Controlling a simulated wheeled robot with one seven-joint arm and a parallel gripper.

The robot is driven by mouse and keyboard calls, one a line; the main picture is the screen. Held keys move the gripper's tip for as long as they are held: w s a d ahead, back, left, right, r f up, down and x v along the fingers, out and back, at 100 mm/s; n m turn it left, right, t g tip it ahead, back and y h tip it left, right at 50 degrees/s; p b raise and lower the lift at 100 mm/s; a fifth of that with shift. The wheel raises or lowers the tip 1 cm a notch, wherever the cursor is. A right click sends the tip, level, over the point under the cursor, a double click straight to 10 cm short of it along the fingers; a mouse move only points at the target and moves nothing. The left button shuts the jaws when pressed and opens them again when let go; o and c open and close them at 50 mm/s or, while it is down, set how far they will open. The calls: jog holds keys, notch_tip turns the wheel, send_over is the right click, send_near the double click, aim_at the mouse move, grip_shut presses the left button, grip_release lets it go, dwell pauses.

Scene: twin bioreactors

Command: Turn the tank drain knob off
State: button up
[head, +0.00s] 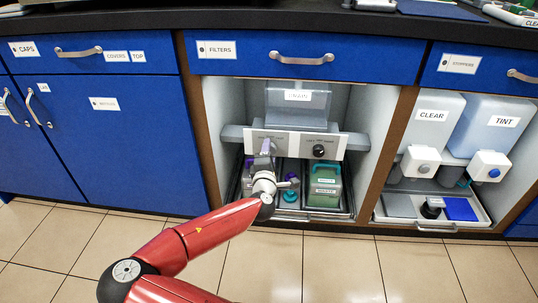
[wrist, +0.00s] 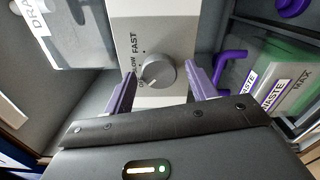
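The drain tank (head: 298,97), a grey translucent box labelled DRAIN, stands in the open middle cabinet above a white panel (head: 296,143). In the wrist view a round grey knob (wrist: 158,72) sits on this panel beside the printed words SLOW and FAST; its mark seems to point toward the lower left, near SLOW, but the exact setting is hard to read. My gripper (wrist: 161,80) is open, with one purple finger on each side of the knob and a gap on both sides.
A black knob (head: 319,151) is on the panel's right part. Below is a tray (head: 318,217) with a green waste container (head: 325,186) and purple-handled items. CLEAR (head: 430,118) and TINT (head: 491,122) tanks stand in the right cabinet. The tiled floor in front is free.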

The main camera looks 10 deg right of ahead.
jog(key=v, duration=0.8)
jog(key=shift+p, duration=0.3)
jog(key=shift+d, duration=0.1)
